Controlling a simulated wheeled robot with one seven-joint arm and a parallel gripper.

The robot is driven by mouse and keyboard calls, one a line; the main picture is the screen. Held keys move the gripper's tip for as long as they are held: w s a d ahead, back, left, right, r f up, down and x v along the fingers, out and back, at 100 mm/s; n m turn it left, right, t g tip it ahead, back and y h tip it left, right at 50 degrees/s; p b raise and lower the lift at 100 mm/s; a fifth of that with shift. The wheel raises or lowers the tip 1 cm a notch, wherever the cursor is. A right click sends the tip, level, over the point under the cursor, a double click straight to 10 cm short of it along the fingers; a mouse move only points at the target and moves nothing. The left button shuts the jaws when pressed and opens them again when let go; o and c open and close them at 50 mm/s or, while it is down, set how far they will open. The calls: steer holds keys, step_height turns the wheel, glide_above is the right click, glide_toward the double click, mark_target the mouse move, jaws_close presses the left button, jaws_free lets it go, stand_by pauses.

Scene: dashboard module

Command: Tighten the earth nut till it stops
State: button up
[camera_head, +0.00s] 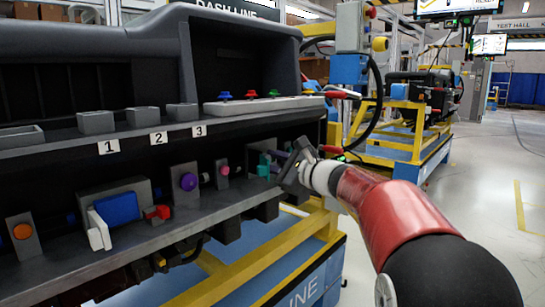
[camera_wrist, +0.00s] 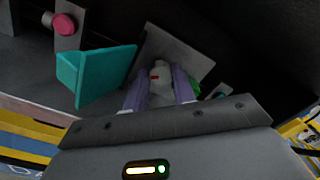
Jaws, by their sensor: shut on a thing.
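The earth nut appears to be the pale grey-white piece with a small red mark (camera_wrist: 161,73) between my fingers in the wrist view. It sits in front of a grey upright plate (camera_wrist: 183,52). My gripper (camera_wrist: 160,92) is shut on it, with one purple-grey finger on each side. In the head view my gripper (camera_head: 279,154) reaches in from the right to the right end of the lower shelf. The nut cannot be made out there. The nut's thread and seat are hidden in the wrist view.
A teal plate (camera_wrist: 92,73) stands close left of my fingers, and a green part (camera_wrist: 196,88) shows just right of them. A pink knob (camera_wrist: 65,24) is farther left. The lower shelf (camera_head: 165,233) also carries a purple knob (camera_head: 188,181) and a blue block (camera_head: 118,209).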

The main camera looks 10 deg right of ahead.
steer(key=m+p, duration=0.2)
steer(key=m, duration=0.2)
steer(key=shift+d+p, duration=0.1)
steer(key=shift+p, duration=0.25)
steer(key=shift+m+p, duration=0.6)
steer(key=shift+m, duration=0.5)
steer(key=shift+f+m, duration=0.1)
steer(key=shift+m, duration=0.2)
steer(key=o, duration=0.7)
steer(key=v, duration=0.7)
steer(key=shift+s+d, duration=0.2)
steer(key=shift+s, duration=0.15)
